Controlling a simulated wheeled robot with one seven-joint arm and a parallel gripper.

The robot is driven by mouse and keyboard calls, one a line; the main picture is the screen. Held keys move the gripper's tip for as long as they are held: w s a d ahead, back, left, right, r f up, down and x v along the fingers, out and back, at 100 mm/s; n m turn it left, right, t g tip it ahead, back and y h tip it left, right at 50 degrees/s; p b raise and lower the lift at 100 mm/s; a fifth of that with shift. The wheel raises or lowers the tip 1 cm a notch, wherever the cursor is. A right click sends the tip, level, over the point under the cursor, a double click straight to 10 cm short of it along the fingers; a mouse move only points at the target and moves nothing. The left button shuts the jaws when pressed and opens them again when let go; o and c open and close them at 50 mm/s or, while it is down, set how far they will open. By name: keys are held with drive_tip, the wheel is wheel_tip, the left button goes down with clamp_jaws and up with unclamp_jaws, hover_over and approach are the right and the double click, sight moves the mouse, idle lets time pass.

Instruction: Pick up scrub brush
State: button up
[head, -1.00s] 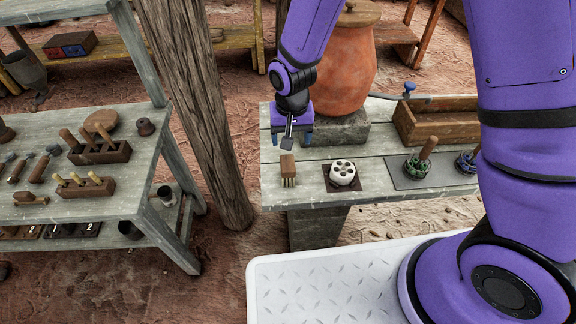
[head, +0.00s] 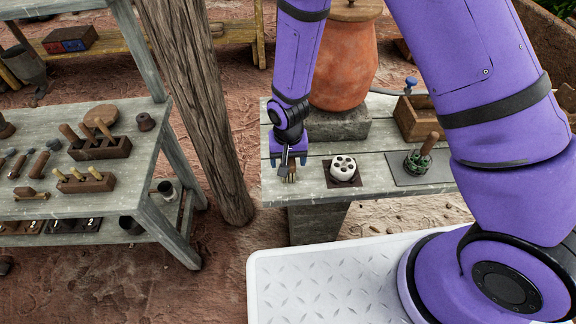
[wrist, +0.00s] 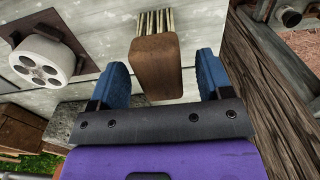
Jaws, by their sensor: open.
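The scrub brush has a brown wooden block and pale bristles. In the wrist view the scrub brush (wrist: 157,66) lies between and just beyond the two blue fingertips of my gripper (wrist: 158,78), with its bristles pointing away from me. The fingers are apart and I see a gap on each side of the block. In the head view my gripper (head: 289,160) is low over the front left of the grey bench, and it hides much of the scrub brush (head: 291,176).
A white holed holder (head: 343,164) on a dark mat stands just right of the brush. A wooden post (head: 200,110) rises close on the left.

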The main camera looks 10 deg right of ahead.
drive_tip(key=shift+f, duration=1)
drive_tip(key=c, duration=1)
drive_tip(key=shift+c, duration=0.2)
drive_tip(key=shift+r, duration=0.1)
